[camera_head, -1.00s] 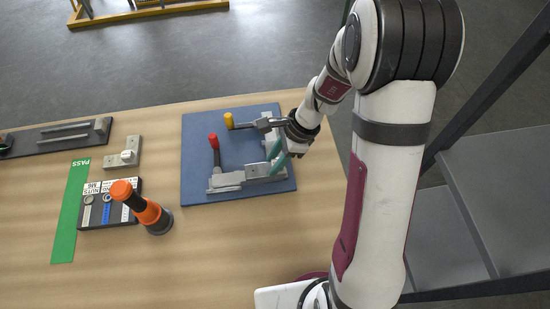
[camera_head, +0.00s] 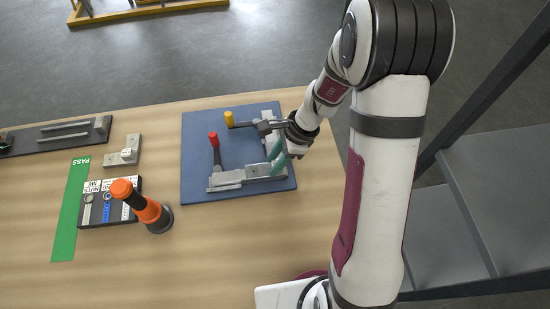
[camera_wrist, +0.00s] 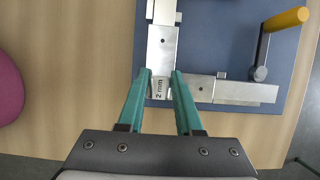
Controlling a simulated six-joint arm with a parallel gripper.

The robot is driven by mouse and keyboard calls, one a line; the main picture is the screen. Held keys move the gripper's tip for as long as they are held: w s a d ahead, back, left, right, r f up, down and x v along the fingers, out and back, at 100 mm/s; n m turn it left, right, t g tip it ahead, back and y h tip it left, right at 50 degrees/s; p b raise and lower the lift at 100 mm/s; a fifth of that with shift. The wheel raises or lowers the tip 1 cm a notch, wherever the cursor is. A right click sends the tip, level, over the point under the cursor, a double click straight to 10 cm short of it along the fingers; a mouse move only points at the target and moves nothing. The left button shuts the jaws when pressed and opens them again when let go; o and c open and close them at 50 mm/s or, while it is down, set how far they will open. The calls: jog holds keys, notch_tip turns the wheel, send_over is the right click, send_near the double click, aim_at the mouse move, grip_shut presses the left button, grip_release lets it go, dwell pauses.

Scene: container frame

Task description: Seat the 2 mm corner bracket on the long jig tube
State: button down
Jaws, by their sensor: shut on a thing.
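The corner bracket (camera_wrist: 158,88), a small grey metal piece marked "2 mm", sits between the teal fingers of my gripper (camera_wrist: 161,76). My gripper is shut on it at the corner where two metal tubes come together. The long jig tube (camera_wrist: 163,45) runs up the wrist view from the bracket, and the shorter tube (camera_wrist: 235,92) runs right. In the head view my gripper (camera_head: 273,168) is at the front right corner of the jig, and the long tube (camera_head: 230,179) extends left. The fingers hide the bracket's sides, and I cannot tell whether it is fully seated.
The blue jig board (camera_head: 195,145) carries a red-handled clamp (camera_head: 214,142) and a yellow-handled clamp (camera_head: 230,118). An orange and black tool (camera_head: 148,208) stands left of the board, beside a labelled parts tray (camera_head: 110,210) and a green PASS strip (camera_head: 70,215). The front table area is clear.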

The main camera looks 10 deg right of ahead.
jog(key=shift+f, duration=0.25)
grip_release()
jog(key=shift+r, duration=3.5)
jog(key=shift+s+r, duration=0.2)
jog(key=shift+r, duration=0.05)
jog(key=s+r+n+h, duration=0.1)
jog(key=s+r+n, duration=0.3)
jog(key=s, duration=0.6)
jog(key=s+r+n+h, duration=0.1)
jog(key=s+r+n, duration=0.4)
jog(key=s+n, duration=0.3)
jog(key=shift+s+d+r+h, duration=0.15)
jog(key=shift+s+d+h, duration=0.25)
jog(key=shift+s, duration=0.75)
